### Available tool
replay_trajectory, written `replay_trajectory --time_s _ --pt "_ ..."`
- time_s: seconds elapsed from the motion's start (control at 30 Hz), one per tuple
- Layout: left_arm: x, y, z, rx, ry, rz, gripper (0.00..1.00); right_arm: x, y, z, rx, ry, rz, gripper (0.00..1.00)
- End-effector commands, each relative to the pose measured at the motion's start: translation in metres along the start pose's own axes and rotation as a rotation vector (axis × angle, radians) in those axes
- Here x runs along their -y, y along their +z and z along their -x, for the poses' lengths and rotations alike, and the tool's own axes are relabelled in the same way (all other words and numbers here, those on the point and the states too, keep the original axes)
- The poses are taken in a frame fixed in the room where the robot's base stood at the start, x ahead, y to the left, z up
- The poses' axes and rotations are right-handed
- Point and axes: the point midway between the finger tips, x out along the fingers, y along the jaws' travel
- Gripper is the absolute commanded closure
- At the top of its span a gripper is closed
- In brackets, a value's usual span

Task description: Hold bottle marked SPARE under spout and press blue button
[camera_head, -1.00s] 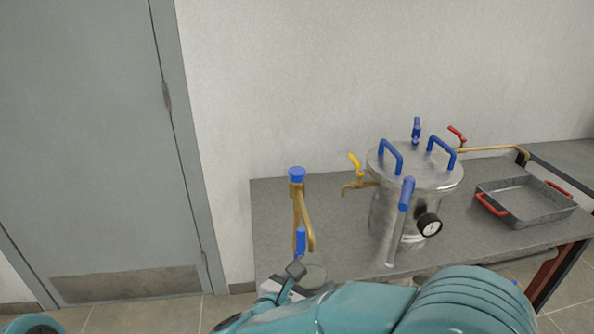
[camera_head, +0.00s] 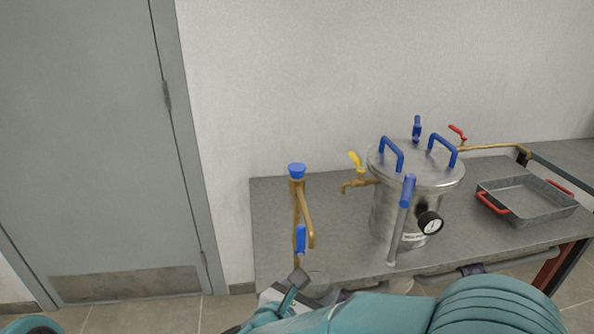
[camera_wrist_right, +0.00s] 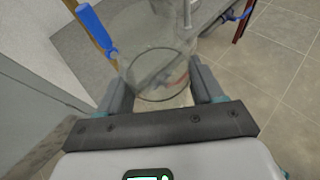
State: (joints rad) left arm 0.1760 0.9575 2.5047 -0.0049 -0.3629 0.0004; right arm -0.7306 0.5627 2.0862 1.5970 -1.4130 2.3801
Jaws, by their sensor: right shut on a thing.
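My right gripper (camera_head: 298,280) is shut on a clear, see-through bottle (camera_wrist_right: 158,55), which fills the space between its fingers in the wrist view. In the head view the bottle (camera_head: 318,284) shows only faintly, just below the spout's end in the picture. No SPARE marking is readable. The brass spout (camera_head: 308,220) bends down from an upright pipe topped by a blue button (camera_head: 297,171). A blue lever (camera_head: 300,238) hangs beside the spout and also shows in the wrist view (camera_wrist_right: 97,28). My left gripper is out of view.
A steel vessel (camera_head: 385,215) with blue handles, a yellow-levered tap (camera_head: 356,163) and a gauge (camera_head: 430,222) stands on the grey table (camera_head: 270,200). A metal tray (camera_head: 525,203) with red handles lies at the right. A grey door (camera_head: 80,140) is at the left.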

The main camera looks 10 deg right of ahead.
Motion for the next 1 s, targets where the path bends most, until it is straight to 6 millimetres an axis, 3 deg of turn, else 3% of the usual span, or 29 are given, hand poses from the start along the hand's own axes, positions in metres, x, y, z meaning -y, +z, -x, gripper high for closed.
replay_trajectory --time_s 0.73,1.0 --pt "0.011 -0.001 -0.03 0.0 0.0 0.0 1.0 0.043 -0.02 0.046 0.001 0.002 0.0 0.64" --pt "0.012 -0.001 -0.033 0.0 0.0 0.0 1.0 0.051 -0.022 0.054 0.0 0.0 0.0 0.64"
